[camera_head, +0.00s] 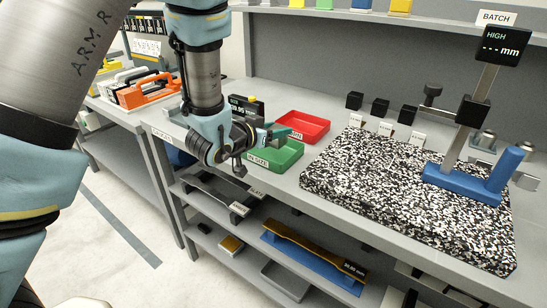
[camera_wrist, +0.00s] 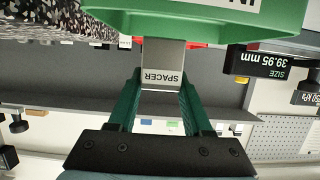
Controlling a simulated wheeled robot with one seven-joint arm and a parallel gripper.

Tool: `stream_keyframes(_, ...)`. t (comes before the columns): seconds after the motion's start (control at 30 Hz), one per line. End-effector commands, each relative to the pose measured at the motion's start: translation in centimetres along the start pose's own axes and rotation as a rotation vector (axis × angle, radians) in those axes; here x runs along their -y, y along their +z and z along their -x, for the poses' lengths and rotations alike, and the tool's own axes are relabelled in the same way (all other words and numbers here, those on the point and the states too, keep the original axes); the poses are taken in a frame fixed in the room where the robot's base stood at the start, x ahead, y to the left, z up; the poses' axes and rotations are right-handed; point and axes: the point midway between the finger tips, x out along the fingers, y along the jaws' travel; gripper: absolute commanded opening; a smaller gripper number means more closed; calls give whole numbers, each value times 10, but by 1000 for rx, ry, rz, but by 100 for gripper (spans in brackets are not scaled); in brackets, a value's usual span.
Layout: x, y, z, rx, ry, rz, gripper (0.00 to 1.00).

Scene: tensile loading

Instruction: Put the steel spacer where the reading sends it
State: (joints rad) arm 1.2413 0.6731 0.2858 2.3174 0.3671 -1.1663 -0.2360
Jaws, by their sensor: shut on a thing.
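The steel spacer (camera_wrist: 162,65) is a grey block with a white label reading SPACER, upside down in the wrist view. My gripper (camera_wrist: 162,85) is shut on it, one green finger on each side. In the head view my gripper (camera_head: 273,134) is at the green tray (camera_head: 287,157), labelled IN SIZE. The spacer is not clear there. The green tray (camera_wrist: 205,22) fills the top of the wrist view beside the spacer; I cannot tell if they touch. The red tray (camera_head: 318,127) is just behind. A dark display reads SIZE 39.95 mm (camera_wrist: 270,64).
A speckled granite slab (camera_head: 390,190) with a blue-based gauge (camera_head: 462,184) stands to the right. The gauge's screen (camera_head: 501,44) reads HIGH and dashes. Small black-topped blocks (camera_head: 379,107) stand behind the slab. Shelves below hold a long blue-and-yellow part (camera_head: 305,255).

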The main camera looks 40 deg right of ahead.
Motion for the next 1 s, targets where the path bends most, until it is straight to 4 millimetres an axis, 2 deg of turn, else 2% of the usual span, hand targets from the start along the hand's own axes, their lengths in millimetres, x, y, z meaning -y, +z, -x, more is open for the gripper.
stream_keyframes(0.03,0,9,-3,-2,0,-1,0)
stream_keyframes(0.2,0,20,-7,-2,0,-1,0)
stream_keyframes(0.5,0,21,-7,-4,0,0,0)
stream_keyframes(0.53,0,21,-7,-4,0,0,51)
stream_keyframes(0.83,0,22,-7,-2,-1,0,85)
stream_keyframes(1.0,0,22,-7,-1,-1,0,85)
